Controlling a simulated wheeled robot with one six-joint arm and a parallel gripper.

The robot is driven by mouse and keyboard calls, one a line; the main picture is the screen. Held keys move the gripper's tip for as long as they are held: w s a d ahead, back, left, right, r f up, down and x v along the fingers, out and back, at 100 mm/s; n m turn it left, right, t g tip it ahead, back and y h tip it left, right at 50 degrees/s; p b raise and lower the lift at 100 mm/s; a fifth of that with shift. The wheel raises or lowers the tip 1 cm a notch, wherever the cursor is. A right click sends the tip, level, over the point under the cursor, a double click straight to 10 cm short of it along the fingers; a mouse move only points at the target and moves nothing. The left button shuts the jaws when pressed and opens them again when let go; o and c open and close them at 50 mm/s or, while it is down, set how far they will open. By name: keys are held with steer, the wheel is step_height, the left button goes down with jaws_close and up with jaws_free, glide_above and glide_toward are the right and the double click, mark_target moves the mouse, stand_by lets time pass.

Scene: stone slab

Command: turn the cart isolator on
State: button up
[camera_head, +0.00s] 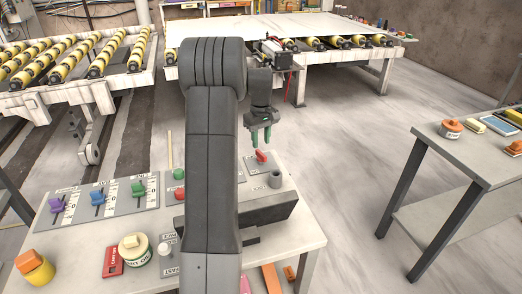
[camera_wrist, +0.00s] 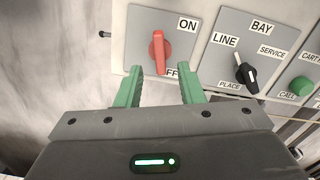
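A red rotary switch (camera_wrist: 159,50) sits on a grey plate (camera_wrist: 190,50) marked ON at the upper right and OFF at the bottom. I take it as the cart isolator; no name for it is readable. Its handle points down toward OFF and partly covers that word. It also shows in the head view as a red knob (camera_head: 261,156) on the bench. My gripper (camera_wrist: 161,90) is open and empty, its green fingers spread on either side of the handle's lower end in the picture. In the head view my gripper (camera_head: 261,139) hangs just above the red knob, seemingly apart from it.
A black selector (camera_wrist: 246,72) marked LINE, BAY, SERVICE and PLACE stands to the right, then a green button (camera_wrist: 301,86). The bench (camera_head: 298,236) also holds purple, blue and green switches (camera_head: 97,197).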

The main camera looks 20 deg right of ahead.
mark_target(261, 153)
steer(key=shift+f, duration=2.75)
jaws_close()
